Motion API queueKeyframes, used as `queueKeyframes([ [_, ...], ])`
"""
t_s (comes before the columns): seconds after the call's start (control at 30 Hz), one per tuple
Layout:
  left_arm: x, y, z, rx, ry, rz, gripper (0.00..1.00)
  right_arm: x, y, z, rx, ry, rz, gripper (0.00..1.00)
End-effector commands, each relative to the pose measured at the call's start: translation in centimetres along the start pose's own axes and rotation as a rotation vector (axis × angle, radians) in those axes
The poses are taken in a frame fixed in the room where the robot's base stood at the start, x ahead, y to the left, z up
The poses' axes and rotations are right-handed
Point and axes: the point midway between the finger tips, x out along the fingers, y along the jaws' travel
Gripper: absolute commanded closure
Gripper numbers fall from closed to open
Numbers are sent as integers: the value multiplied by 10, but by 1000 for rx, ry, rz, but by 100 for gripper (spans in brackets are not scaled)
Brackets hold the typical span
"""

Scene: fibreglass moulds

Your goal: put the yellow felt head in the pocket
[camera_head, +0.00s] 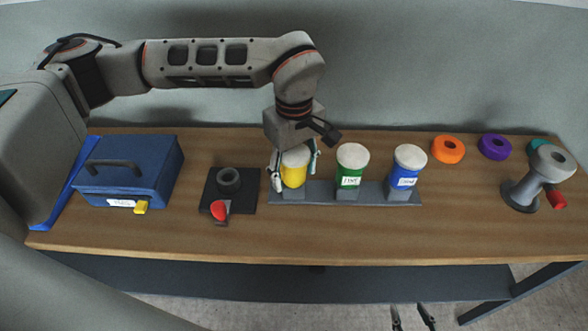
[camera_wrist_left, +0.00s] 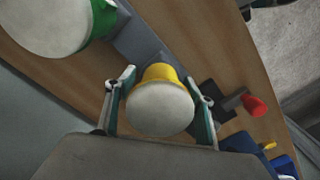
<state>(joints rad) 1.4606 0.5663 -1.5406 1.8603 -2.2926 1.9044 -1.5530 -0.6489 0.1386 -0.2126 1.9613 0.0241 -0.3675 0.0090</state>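The yellow felt head (camera_head: 293,175), a yellow body with a round white top, stands upright at the left end of a grey rack (camera_head: 328,195). My left gripper (camera_head: 295,170) reaches down over it, fingers apart on either side. In the left wrist view the yellow felt head (camera_wrist_left: 160,108) lies between the fingers of my left gripper (camera_wrist_left: 160,78), with small gaps showing. My right gripper (camera_head: 412,314) shows only its two separated fingertips at the bottom edge. A dark block with an upright grey ring (camera_head: 229,178) and a red knob stands left of the rack; which thing is the pocket is unclear.
Green (camera_head: 351,165) and blue (camera_head: 407,168) white-topped heads stand on the rack. A blue box (camera_head: 130,170) is at left. Orange (camera_head: 448,149), purple (camera_head: 495,147) and teal rings lie at back right, near a grey tool with a red knob (camera_head: 540,175). The table's front strip is clear.

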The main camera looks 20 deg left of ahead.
Motion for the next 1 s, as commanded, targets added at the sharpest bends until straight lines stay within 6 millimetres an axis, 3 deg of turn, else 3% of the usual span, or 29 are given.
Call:
queueKeyframes([
  [0.27,0,0,0,0,0,0,46,0,0,0,-1,0,0,60],
  [0.43,-11,1,-1,0,1,3,46,-1,1,-1,-1,1,0,60],
  [0.8,-83,1,-1,0,3,4,46,0,0,1,-1,0,0,60],
  [1.0,-112,0,0,-1,2,1,46,1,0,1,-1,0,0,60],
])
